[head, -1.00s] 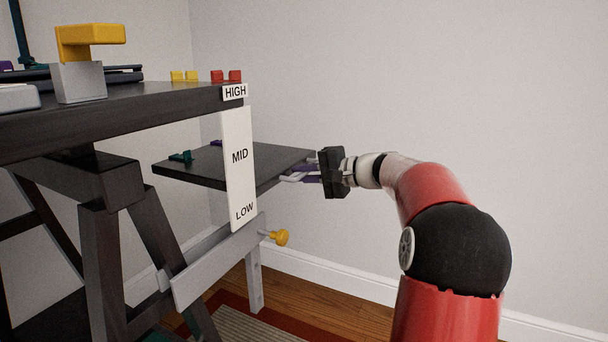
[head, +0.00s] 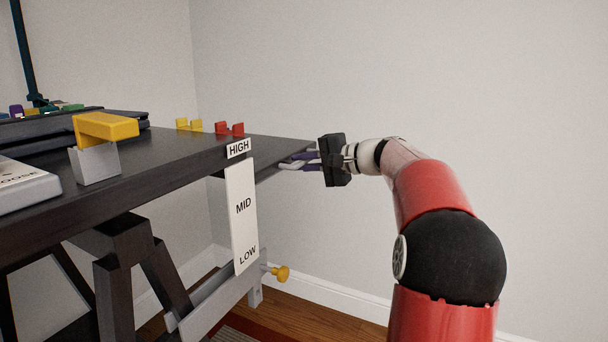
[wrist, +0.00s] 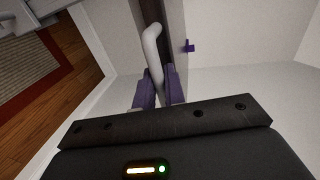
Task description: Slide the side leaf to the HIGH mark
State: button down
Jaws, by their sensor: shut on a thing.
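The dark side leaf (head: 278,147) sticks out past the desk's right end, looking about level with the desk top beside the HIGH label (head: 238,148). The desk hides most of it. The white scale strip (head: 242,222) below carries MID and LOW. My gripper (head: 293,162) is shut on the leaf's pale bar handle at its outer edge. In the wrist view the purple fingers (wrist: 159,88) close around the handle (wrist: 152,42). Whether the leaf is exactly at the mark I cannot tell.
A yellow knob (head: 281,273) sits on the grey support below the strip. Red blocks (head: 229,129), yellow blocks (head: 188,125) and a grey block with a yellow top (head: 97,163) stand on the desk top. A small purple piece (wrist: 190,46) shows beside the leaf's edge. Bare wall lies behind.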

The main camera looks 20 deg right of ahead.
notch_tip(320, 180, up, 9)
jog(key=p, duration=0.4)
jog(key=shift+p, duration=0.3)
jog(key=shift+r, duration=0.1)
jog(key=c, duration=1.6)
grip_release()
jog(key=shift+c, duration=0.2)
jog(key=shift+o, duration=0.3)
jog(key=shift+s+d, duration=0.15)
jog(key=shift+s, duration=0.05)
jog(key=v, duration=0.7)
jog(key=shift+s+b, duration=0.15)
jog(key=shift+b, duration=0.15)
jog(key=shift+d, duration=0.1)
